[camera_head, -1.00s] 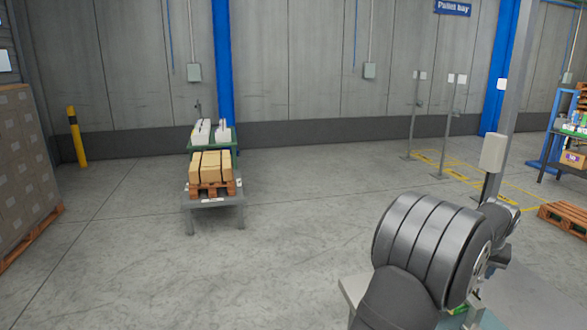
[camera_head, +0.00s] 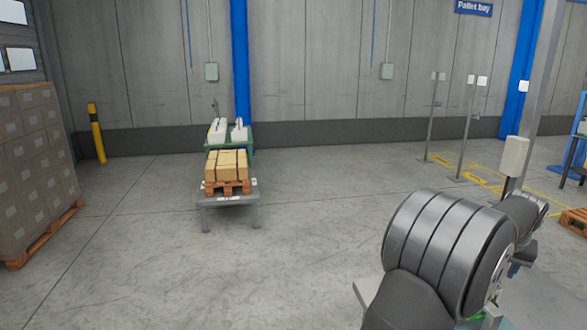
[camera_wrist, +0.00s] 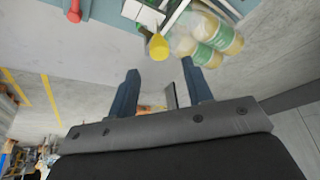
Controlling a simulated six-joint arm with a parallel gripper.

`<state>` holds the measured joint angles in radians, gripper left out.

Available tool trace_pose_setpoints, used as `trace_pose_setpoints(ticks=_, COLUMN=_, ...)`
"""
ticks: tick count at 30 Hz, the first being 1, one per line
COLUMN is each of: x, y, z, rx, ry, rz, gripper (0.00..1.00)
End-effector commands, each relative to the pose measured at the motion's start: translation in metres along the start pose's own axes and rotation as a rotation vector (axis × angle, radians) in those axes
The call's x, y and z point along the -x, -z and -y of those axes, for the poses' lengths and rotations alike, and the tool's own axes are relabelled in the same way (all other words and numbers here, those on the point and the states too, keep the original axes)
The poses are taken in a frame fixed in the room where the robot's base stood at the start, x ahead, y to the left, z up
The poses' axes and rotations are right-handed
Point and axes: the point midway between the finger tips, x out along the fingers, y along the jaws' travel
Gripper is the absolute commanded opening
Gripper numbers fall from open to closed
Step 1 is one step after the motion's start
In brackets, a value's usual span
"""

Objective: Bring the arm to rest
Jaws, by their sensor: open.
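My gripper (camera_wrist: 160,90) shows in the wrist view with its two dark blue fingers spread apart. Nothing is held between them. Beyond the fingertips are a bottle with a yellow cap (camera_wrist: 158,46) and clear bottles with pale labels (camera_wrist: 213,34), apart from the fingers as far as I can tell. In the head view my dark grey arm fills the lower right, and the gripper's fingers are not visible there.
A grey surface (camera_wrist: 100,50) lies beyond the fingers, with a red object (camera_wrist: 75,10) on it. In the head view, a cart with boxes on a pallet (camera_head: 229,195) stands mid-left, stacked cartons (camera_head: 35,160) at far left. The floor between is clear.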

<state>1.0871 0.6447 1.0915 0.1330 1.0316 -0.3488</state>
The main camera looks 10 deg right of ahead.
Motion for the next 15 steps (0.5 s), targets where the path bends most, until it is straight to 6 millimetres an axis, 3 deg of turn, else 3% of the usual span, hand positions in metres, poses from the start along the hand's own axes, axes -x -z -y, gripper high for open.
trace_pose_setpoints(ticks=15, x=0.106, y=0.001, z=-0.001, rx=-0.001, ry=-0.002, rz=-0.004, gripper=0.46)
